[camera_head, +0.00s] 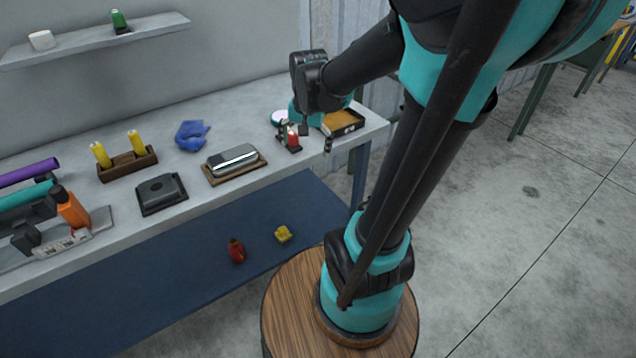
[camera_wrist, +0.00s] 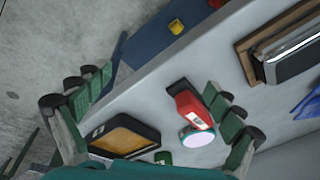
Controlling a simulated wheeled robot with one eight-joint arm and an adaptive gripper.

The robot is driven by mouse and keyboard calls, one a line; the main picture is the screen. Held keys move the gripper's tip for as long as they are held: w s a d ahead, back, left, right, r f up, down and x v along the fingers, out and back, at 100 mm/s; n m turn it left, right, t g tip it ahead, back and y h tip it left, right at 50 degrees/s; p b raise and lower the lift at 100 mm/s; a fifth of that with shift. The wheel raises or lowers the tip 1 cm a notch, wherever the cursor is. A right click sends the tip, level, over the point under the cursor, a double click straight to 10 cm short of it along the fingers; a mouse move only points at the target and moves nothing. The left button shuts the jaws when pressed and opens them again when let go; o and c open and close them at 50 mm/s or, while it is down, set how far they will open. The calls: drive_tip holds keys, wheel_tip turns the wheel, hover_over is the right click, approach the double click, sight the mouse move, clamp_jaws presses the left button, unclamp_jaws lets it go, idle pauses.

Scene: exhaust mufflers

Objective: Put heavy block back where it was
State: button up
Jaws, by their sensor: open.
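My gripper (camera_head: 316,137) is open above the right end of the grey workbench (camera_head: 240,117). In the wrist view my gripper (camera_wrist: 160,100) has its fingers spread wide, with nothing held between them. A red object on a black base (camera_head: 293,138) stands on the bench just below it. In the wrist view the red object (camera_wrist: 190,106) lies nearer the right finger. I cannot tell which thing is the heavy block. A silver-topped block (camera_head: 232,158) rests on a wooden tray (camera_head: 216,180), and a dark grey block (camera_head: 161,192) sits left of it.
Beside the red object are a black box with a tan top (camera_head: 342,122) and a white disc (camera_wrist: 197,138). Blue crumpled cloth (camera_head: 191,134) and yellow cylinders in a wooden holder (camera_head: 128,165) stand farther left. A lower blue shelf (camera_head: 190,270) holds small red and yellow items.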

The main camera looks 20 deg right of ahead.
drive_tip(key=s+d+f+n+t, duration=0.1)
drive_tip(key=s+f+n, duration=0.5)
drive_tip(key=s, duration=0.5)
wheel_tip(320, 180, down, 3)
drive_tip(key=shift+d+r+n+t, duration=0.2)
drive_tip(key=shift+n+t, duration=0.1)
drive_tip(key=shift+t, duration=0.1)
